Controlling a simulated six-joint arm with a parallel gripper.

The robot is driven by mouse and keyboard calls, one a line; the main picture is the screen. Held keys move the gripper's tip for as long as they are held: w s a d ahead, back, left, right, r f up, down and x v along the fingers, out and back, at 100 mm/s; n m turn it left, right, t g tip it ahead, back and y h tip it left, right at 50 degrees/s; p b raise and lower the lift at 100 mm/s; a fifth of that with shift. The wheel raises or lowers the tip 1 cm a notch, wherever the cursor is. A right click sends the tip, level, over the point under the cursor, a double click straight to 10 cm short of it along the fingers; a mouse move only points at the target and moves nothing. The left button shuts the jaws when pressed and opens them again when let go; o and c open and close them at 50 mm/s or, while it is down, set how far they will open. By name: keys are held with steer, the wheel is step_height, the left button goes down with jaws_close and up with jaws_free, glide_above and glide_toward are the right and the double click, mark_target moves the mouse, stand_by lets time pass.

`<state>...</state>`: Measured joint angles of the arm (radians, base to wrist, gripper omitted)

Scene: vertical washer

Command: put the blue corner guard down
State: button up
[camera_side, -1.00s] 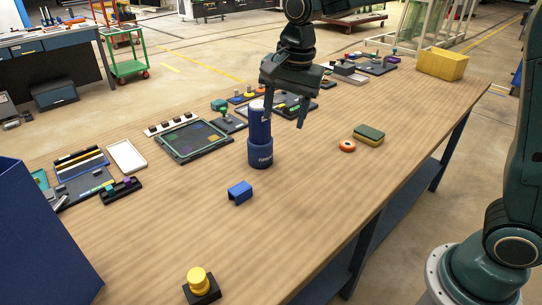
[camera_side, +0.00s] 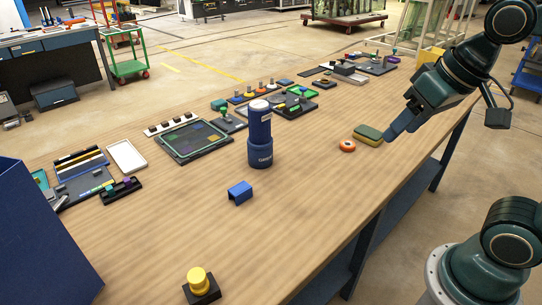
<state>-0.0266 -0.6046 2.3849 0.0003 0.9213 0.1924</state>
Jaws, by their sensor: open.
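The blue corner guard (camera_side: 240,192) lies on the bare wooden table top, in front of and left of the dark blue cylinder (camera_side: 261,140). It looks like a small angled block with an open underside. My gripper (camera_side: 443,130) is at the right, over the right part of the table and its edge, far from the corner guard. Its jaws are spread wide with nothing seen between them. Its left finger is close to the sponge in the picture; I cannot tell whether they touch.
A yellow button on a black base (camera_side: 200,285) stands at the front. Trays and small parts line the far edge. A blue panel (camera_side: 40,240) rises at left. The middle front is clear.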

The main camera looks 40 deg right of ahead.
steer(key=shift+s+d+f+n+t, duration=0.1)
steer(key=shift+s+f+n, duration=0.2)
steer(key=shift+s, duration=0.3)
steer(key=shift+s+d+f+n+t, duration=0.1)
steer(key=shift+s+f+n, duration=0.2)
steer(key=shift+s, duration=0.25)
steer(key=shift+s+d+f+n+t, duration=0.1)
steer(key=shift+s+f+n, duration=0.15)
steer(key=shift+s, duration=0.35)
